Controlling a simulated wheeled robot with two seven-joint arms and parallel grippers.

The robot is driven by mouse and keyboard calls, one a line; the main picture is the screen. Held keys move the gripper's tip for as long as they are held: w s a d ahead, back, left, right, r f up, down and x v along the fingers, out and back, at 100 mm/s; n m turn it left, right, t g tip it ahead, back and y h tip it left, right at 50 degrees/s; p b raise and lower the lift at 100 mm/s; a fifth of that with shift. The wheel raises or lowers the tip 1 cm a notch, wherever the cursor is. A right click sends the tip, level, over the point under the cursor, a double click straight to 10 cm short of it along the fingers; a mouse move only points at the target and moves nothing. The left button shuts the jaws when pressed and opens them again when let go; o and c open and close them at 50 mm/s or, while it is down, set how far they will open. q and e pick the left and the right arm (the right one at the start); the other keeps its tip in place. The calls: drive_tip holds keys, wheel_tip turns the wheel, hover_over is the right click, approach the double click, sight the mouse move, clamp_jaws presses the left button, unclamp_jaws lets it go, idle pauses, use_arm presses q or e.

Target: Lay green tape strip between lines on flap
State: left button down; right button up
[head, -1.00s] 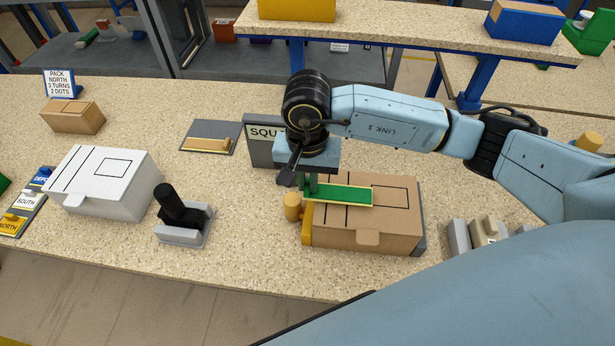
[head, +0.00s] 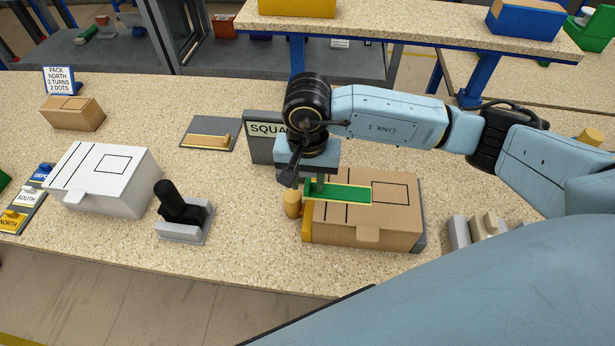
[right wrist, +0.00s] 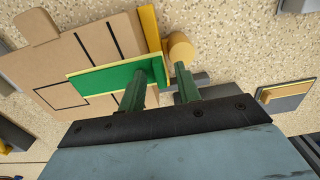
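The cardboard box (head: 395,222) stands right of centre; its top flap carries two black lines and a black square outline. The green tape strip (head: 345,193) with pale edges lies over the flap, crosswise to the two lines, its right end by the square. I cannot tell whether it touches the flap all along. The strip (right wrist: 105,78) also shows in the right wrist view, with an upright green tab at one end. My right gripper (head: 318,185) is over the strip's left end. Its fingers (right wrist: 160,75) look parted, one on each side of the tab. My left gripper is out of view.
A yellow bar and a round tan knob (head: 292,203) sit at the box's left edge. A sign (head: 262,140) stands behind. A white box (head: 125,190), a black-handled stamp (head: 180,210) and a grey plate (head: 208,133) are to the left. Grey blocks (head: 470,230) stand right.

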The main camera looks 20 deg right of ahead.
wheel_tip(320, 180, up, 14)
drive_tip(key=b, duration=0.1)
drive_tip(key=shift+f+b, duration=0.25)
drive_tip(key=shift+b, duration=0.05)
idle(0.3)
idle(0.4)
